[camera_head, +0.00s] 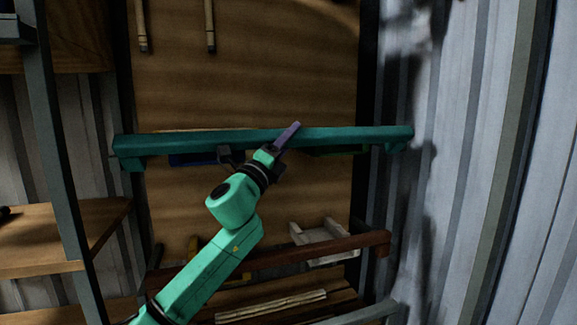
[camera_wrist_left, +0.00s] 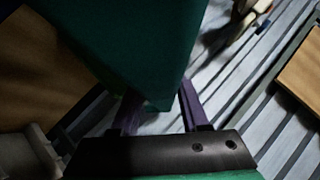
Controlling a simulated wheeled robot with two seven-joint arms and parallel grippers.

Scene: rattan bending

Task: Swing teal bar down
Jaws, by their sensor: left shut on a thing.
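The teal bar (camera_head: 210,142) runs nearly level across the front of a wooden panel in the head view, with a bracket-like end at each side. My left gripper (camera_head: 288,136) comes up from below and has its purple fingers at the bar, a little right of its middle. In the left wrist view the teal bar (camera_wrist_left: 140,45) fills the space between the two purple fingers of my left gripper (camera_wrist_left: 160,108), which is shut on it. My left arm hides part of what lies below. My right gripper is not in view.
A red-brown bar (camera_head: 310,254) crosses lower down, with a pale wooden piece (camera_head: 328,240) behind it. A light stick (camera_head: 270,307) lies at the bottom. Wooden shelves (camera_head: 50,235) stand at left, a corrugated wall (camera_head: 470,160) at right. Blue (camera_head: 193,159) and green (camera_head: 335,151) pieces show under the teal bar.

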